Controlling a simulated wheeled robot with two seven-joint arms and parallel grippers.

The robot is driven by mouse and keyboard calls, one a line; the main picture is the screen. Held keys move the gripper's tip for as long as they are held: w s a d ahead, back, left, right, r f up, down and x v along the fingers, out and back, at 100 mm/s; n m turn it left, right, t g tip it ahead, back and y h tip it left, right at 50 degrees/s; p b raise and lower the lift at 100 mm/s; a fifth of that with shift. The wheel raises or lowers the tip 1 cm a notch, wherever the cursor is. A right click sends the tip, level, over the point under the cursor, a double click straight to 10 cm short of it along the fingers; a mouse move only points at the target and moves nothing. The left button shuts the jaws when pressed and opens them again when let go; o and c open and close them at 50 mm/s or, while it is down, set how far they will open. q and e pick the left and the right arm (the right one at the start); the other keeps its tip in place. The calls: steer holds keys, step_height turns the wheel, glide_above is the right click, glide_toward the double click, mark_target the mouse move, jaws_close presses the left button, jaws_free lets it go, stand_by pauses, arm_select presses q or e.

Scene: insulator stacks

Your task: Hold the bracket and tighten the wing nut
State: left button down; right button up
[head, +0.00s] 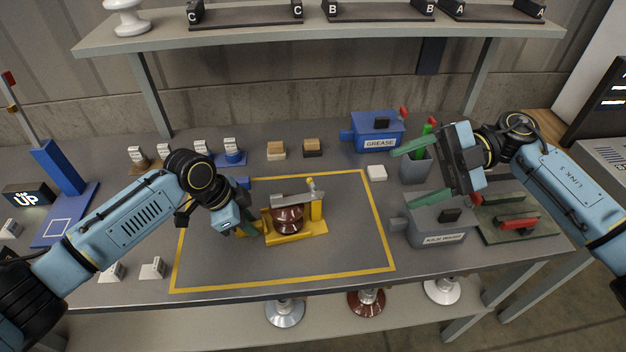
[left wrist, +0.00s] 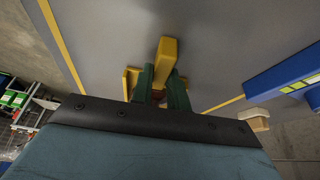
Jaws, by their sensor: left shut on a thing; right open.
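The yellow bracket (head: 310,230) stands inside the yellow-lined area of the table, with a brown insulator (head: 288,219) in it and a grey bar (head: 296,198) across the top. My right gripper (head: 432,168) is open and empty, raised over the right side of the table near the grey box.
A blue GREASE box (head: 378,131), a grey cup (head: 416,168) and a grey box (head: 438,222) stand at the right. A dark green tray (head: 520,226) with a red-handled thing lies beyond. Several small blocks line the back. A shelf (head: 220,38) spans above. The yellow-lined area's right part is clear.

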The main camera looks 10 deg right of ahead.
steer(key=a+f+n+g+h, duration=0.25)
steer(key=a+n+h, duration=0.35)
steer(key=a+n, duration=0.7)
arm_select(q)
steer(key=shift+r, duration=0.1)
arm_select(e)
steer(key=n+t+h, duration=0.8)
steer(key=n+h, duration=0.6)
steer(key=n, duration=0.3)
glide_toward(315, 185)
steer(key=x, duration=0.8)
steer(key=shift+w+d+f, duration=0.15)
steer(key=shift+f, duration=0.2)
